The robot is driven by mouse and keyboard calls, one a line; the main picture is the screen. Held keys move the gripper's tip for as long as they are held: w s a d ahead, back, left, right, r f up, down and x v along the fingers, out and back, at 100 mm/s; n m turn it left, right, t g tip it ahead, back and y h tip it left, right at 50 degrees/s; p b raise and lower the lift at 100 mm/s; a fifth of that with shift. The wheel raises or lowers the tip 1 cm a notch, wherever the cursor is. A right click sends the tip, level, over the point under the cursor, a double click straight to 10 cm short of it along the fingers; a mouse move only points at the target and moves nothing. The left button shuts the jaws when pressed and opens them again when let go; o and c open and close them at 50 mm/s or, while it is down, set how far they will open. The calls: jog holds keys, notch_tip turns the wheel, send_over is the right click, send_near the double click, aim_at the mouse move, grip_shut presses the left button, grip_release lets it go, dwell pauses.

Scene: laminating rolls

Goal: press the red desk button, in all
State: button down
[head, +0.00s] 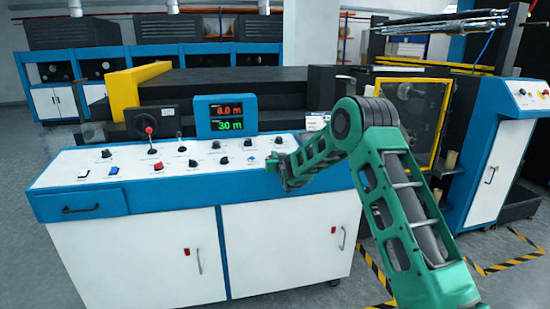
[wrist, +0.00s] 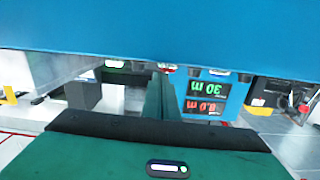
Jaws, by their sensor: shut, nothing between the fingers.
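The red desk button (head: 158,167) is a small red cap on the white top of the blue-edged control desk (head: 110,203), left of centre in the head view. My green gripper (head: 281,171) is at the desk's right end, well to the right of the red button and apart from it. Its fingers are shut and empty. In the wrist view my gripper (wrist: 160,88) points toward the desk, which appears upside down with its blue edge across the top. A small red spot shows there near the fingertips; I cannot tell whether it is the button.
A display (head: 220,117) stands behind the desk top and also shows in the wrist view (wrist: 207,98). A red-topped lever (head: 149,132), several black knobs, a blue switch (head: 114,170) and a white switch (head: 83,173) surround the red button. Machinery stands behind.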

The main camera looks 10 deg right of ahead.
jog(key=shift+f, duration=1.2)
jog(key=shift+r, duration=0.5)
jog(key=r, duration=0.1)
jog(key=s+r, duration=0.1)
jog(key=r, duration=0.2)
jog(key=shift+s+r, duration=0.15)
jog(key=shift+s, duration=0.1)
jog(key=s+r, duration=0.1)
jog(key=s, duration=0.8)
jog(key=shift+w+d, duration=0.1)
